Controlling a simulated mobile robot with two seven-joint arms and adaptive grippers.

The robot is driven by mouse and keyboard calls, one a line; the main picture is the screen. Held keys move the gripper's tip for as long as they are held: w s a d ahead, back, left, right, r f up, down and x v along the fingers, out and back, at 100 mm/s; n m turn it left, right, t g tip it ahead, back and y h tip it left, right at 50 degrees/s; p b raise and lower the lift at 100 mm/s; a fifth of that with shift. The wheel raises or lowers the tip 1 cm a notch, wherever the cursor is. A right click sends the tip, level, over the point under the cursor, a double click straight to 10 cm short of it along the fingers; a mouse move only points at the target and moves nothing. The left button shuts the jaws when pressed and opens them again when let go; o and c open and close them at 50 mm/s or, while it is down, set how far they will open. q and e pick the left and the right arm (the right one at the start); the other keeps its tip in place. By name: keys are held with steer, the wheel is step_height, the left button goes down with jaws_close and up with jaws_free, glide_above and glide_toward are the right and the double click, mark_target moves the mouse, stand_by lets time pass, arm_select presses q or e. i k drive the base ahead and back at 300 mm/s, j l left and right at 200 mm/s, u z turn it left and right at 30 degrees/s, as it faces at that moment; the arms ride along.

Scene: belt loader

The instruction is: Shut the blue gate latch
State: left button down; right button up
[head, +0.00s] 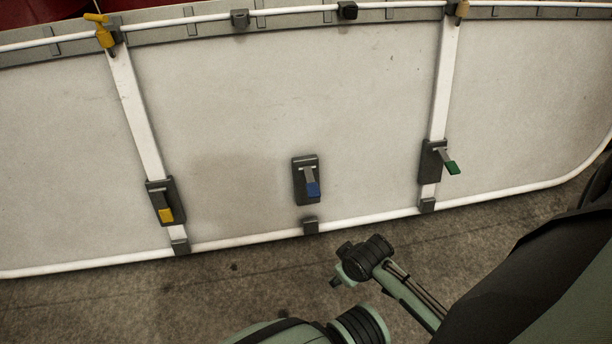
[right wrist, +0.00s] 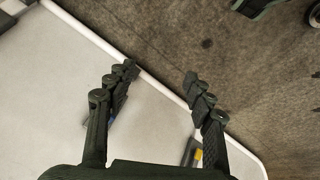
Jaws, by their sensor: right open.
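The blue latch (head: 312,187) is on the middle of the pale gate panel (head: 240,120) in the head view. It has a dark backplate and a grey lever with a blue tip that points down and slightly right. Nothing touches it. My right gripper (right wrist: 160,74) shows in the right wrist view, open, with nothing between its fingers. The pale panel and its white rim lie beneath and beyond the fingers. My left gripper is in no view.
A yellow-tipped latch (head: 165,212) is to the left of the blue one, and a green-tipped latch (head: 451,167) to the right. A yellow clip (head: 104,36) is on the top rail. A white bottom rail (head: 255,238) edges the panel. The brown floor (head: 240,280) in front is mostly clear.

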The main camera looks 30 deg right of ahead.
mark_target(312, 189)
steer(key=i+z, duration=0.35)
steer(key=i+j+z, duration=0.1)
steer(key=z, duration=0.3)
